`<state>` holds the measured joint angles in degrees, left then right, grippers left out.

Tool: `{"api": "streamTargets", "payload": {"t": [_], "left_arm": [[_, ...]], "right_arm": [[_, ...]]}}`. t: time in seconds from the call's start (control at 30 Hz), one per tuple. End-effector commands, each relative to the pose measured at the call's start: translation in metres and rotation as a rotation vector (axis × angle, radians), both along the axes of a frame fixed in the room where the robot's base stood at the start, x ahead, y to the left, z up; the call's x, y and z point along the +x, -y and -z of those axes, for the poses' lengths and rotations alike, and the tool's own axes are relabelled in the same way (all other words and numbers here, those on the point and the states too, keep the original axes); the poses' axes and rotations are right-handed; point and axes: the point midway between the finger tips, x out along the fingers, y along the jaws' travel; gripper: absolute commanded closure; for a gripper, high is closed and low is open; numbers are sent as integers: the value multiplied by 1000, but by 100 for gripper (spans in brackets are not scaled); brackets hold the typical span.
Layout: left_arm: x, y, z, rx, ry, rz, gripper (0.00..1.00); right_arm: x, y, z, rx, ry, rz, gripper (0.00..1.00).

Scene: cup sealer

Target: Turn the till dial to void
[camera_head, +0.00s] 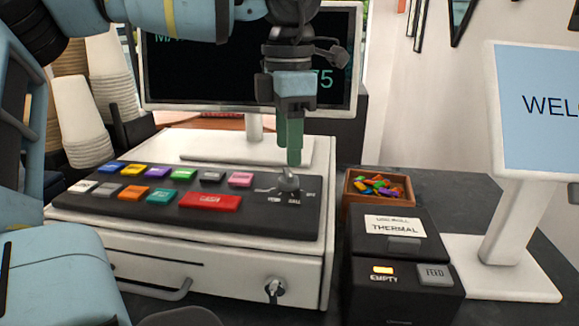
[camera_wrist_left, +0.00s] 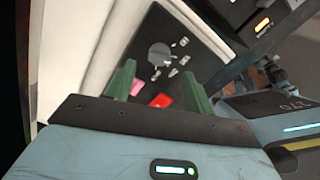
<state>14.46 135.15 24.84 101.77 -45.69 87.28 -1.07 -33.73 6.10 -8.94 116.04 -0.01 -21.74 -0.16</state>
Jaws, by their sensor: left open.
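The till dial (camera_head: 288,183) is a small grey knob on a round base at the right end of the black key panel. Small white position labels surround it, too small to read surely. In the left wrist view the dial (camera_wrist_left: 160,55) shows as a grey disc with a raised bar, beyond the fingertips. My left gripper (camera_head: 293,160) points down just above the dial, its green fingers almost in line in the head view. In the left wrist view my left gripper (camera_wrist_left: 157,78) is open, with nothing between its fingers. Contact with the dial cannot be told. My right gripper does not show.
The white till (camera_head: 200,250) has coloured keys left of the dial and a drawer key (camera_head: 272,290) in front. A screen (camera_head: 200,70) stands behind. A box of colourful pieces (camera_head: 378,186), a black printer (camera_head: 405,250) and a white display stand (camera_head: 500,265) are to the right.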

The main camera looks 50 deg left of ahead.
Motion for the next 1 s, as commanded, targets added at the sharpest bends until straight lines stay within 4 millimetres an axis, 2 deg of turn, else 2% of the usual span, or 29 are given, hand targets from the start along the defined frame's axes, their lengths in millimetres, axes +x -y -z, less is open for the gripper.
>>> {"api": "streamTargets", "payload": {"t": [0.1, 0.3, 0.47, 0.7, 1.0], "left_arm": [[0, 0, 20, 0, -4, 1, 46], [0, 0, 42, 0, -2, 1, 46], [0, 0, 50, 0, -1, 0, 46], [0, 0, 51, 0, 0, 0, 46], [0, 0, 50, 0, 0, 0, 84]], "right_arm": [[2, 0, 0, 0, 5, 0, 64], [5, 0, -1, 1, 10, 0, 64], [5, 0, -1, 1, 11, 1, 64], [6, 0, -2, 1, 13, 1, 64], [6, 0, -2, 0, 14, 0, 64]]}}
